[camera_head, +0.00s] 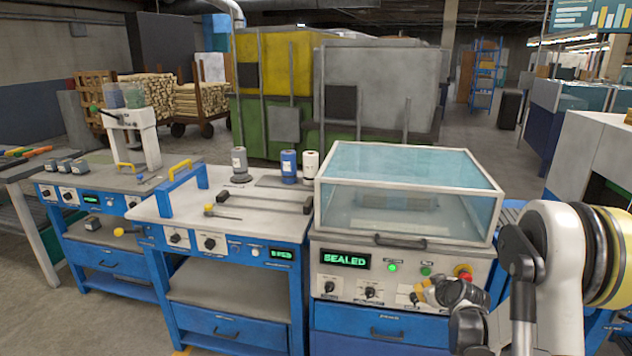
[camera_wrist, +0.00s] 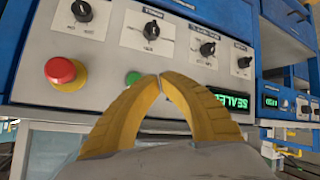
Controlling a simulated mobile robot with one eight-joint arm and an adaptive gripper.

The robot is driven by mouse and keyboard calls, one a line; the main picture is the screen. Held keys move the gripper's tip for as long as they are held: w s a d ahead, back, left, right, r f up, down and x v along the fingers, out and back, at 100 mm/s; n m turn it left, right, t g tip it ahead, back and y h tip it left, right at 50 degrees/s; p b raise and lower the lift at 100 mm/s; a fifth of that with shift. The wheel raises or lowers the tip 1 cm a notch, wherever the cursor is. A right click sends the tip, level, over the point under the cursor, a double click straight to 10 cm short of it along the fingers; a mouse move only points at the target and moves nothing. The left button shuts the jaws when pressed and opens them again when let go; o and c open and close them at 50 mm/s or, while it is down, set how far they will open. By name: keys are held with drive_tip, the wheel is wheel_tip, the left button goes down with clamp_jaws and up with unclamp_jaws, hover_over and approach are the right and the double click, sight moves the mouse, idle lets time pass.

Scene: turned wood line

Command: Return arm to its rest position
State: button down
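My gripper (camera_wrist: 160,78) has yellow fingers, and their tips meet with nothing visible between them. In the wrist view the tips are in front of a control panel, near a green button (camera_wrist: 133,78), with a red knob (camera_wrist: 61,70) to the left; I cannot tell if they touch the panel. In the head view my gripper (camera_head: 418,295) is low at the right, in front of the panel of a machine with a glass cover (camera_head: 408,215). The cover is down and the display (camera_head: 345,259) reads SEALED. My arm reaches in from the right edge.
Another blue bench (camera_head: 100,178) is further left. Open floor (camera_head: 465,125) shows at the back right.

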drive_tip(key=s+a+r+m+g, duration=0.2)
drive_tip(key=s+a+r, duration=1.1)
drive_tip(key=s+r, duration=0.35)
drive_tip(key=s+a+g, duration=0.1)
drive_tip(key=s+a, duration=0.1)
drive_tip(key=s, duration=0.8)
drive_tip(key=s+a+r+m, duration=0.1)
drive_tip(key=s+a, duration=0.2)
drive_tip(key=s, duration=0.7)
drive_tip(key=shift+a+r+m+g, duration=0.15)
drive_tip(key=shift+a+m+g, duration=0.15)
drive_tip(key=shift+a+g, duration=0.1)
